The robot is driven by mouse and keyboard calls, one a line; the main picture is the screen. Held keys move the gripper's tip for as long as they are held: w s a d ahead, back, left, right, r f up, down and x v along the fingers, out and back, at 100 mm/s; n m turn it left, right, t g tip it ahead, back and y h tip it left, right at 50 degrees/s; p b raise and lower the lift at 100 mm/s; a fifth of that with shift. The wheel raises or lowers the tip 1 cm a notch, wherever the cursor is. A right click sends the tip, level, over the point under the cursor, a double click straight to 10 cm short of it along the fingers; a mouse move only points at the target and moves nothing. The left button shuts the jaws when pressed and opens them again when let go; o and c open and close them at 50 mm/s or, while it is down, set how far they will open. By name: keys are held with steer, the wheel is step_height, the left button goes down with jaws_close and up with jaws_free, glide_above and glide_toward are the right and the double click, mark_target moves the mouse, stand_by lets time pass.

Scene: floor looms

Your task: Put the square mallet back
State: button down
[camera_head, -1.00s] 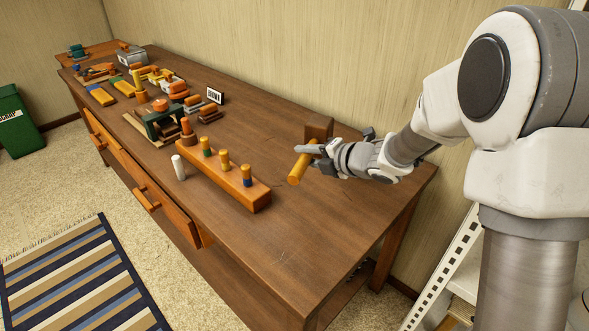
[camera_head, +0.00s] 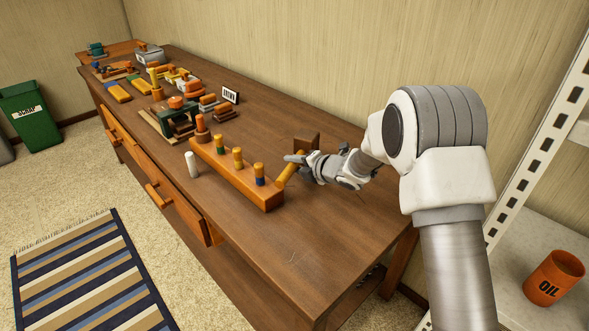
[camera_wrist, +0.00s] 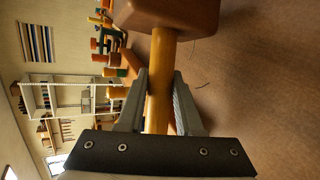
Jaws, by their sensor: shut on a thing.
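The square mallet has a brown block head (camera_wrist: 168,14) and a yellow-orange handle (camera_wrist: 159,98). My gripper (camera_wrist: 159,95) is shut on the handle, with the head beyond the fingertips in the wrist view. In the head view my gripper (camera_head: 292,161) is over the right part of the workbench, with the mallet head (camera_head: 306,143) behind it and the handle (camera_head: 286,174) sloping down toward the front. An orange wooden rack (camera_head: 236,177) with several coloured-banded pegs stands just left of the handle. I cannot tell whether the handle touches the rack.
The brown workbench (camera_head: 310,235) is clear to the front right. A white cylinder (camera_head: 192,164) stands left of the rack. A green clamp-like tool (camera_head: 174,119), a small sign (camera_head: 230,95) and several tools crowd farther back. A shelf (camera_head: 500,262) at right holds an orange oil can (camera_head: 554,278).

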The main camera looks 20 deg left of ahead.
steer(key=shift+f, duration=0.45)
steer(key=shift+f+b, duration=0.4)
steer(key=shift+b, duration=0.05)
steer(key=shift+f, duration=0.2)
steer(key=c, duration=0.6)
jaws_free()
steer(key=shift+r, duration=0.15)
steer(key=shift+r, duration=0.25)
steer(key=p+v, duration=0.1)
steer(key=v, duration=1.1)
steer(key=shift+d+r+p, duration=0.1)
steer(key=shift+r+p, duration=0.05)
steer(key=shift+p, duration=0.25)
